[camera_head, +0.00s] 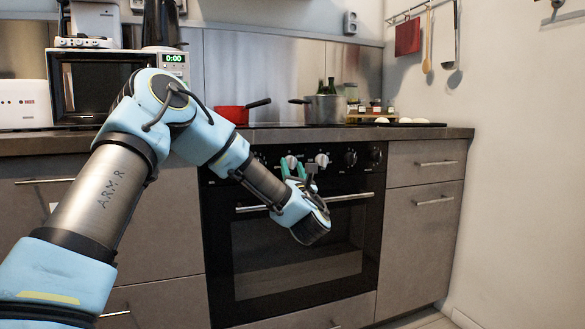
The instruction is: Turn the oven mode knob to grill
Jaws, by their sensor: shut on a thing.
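The oven (295,255) is black with a glass door and stands under the counter. A row of knobs runs along its control panel. Two knobs look pale, the left pale knob (291,162) and the right pale knob (321,159); others are black. No mode markings are readable, so I cannot tell which is the mode knob from labels. My gripper (294,169) is at the panel, with its teal fingers on either side of the left pale knob, shut on it. My wrist hides part of the door and handle.
The oven door handle (345,197) runs just below the knobs, close to my wrist. A red pan (231,114) and a grey pot (325,109) stand on the hob above. Drawers (425,195) stand at the right, and a microwave (95,85) at the left.

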